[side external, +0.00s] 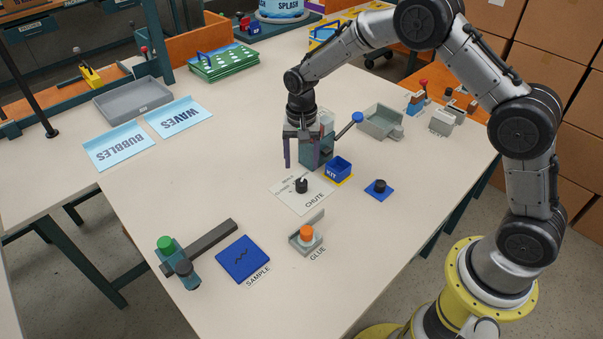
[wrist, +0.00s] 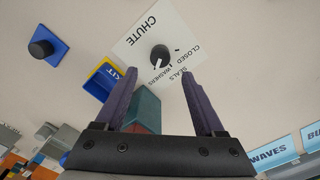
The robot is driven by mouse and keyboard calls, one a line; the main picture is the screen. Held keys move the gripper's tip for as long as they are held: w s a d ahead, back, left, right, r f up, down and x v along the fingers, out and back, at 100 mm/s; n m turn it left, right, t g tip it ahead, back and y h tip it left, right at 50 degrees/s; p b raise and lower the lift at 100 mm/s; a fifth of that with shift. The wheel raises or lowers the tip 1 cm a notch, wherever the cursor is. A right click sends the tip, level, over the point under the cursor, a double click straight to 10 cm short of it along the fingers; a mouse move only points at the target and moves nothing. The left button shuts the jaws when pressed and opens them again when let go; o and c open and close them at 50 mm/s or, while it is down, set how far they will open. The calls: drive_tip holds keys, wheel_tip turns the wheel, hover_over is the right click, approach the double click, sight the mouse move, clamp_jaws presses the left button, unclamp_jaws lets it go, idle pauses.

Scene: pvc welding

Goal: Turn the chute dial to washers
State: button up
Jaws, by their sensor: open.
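The chute dial is a black round knob (wrist: 160,53) with a white pointer, on a white card (wrist: 135,38) marked CHUTE, CLOSED, SEALS and WASHERS. It also shows in the side view (side external: 301,187). In the wrist view the pointer faces down-left, on the WASHERS side and away from CLOSED; whether it lines up exactly with WASHERS I cannot tell. My gripper (side external: 302,166) is open and empty, above the table behind the dial. In the wrist view its fingers (wrist: 160,77) spread on either side of the label words, with the knob beyond the tips, untouched.
A teal chute body with a blue-knobbed lever (side external: 356,118) stands right behind my gripper. A blue KIT bin (side external: 338,168) and a black button on a blue base (side external: 380,187) are right of the dial. The GLUE holder (side external: 306,235) stands in front. Table left of the card is clear.

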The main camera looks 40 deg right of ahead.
wheel_tip(320, 180, up, 6)
drive_tip(key=shift+r, duration=0.25)
wheel_tip(320, 180, up, 6)
drive_tip(key=f+t, duration=0.1)
hover_over(301, 181)
drive_tip(key=s+d+r+t, duration=0.1)
drive_tip(key=s+r+t, duration=0.15)
drive_tip(key=r, duration=0.55)
drive_tip(key=s+d+r+n, duration=0.1)
drive_tip(key=s+r, duration=0.7)
drive_tip(key=s, duration=0.2)
drive_tip(key=s+d+r+n+t, duration=0.1)
drive_tip(key=s+n+t, duration=0.15)
drive_tip(key=s, duration=0.85)
drive_tip(key=s+f+n, duration=0.5)
drive_tip(key=s+f, duration=0.1)
drive_tip(key=s, duration=0.2)
drive_tip(key=shift+s+d+f+n, duration=0.15)
drive_tip(key=shift+s+f+n, duration=0.05)
drive_tip(key=shift+f+n, duration=0.15)
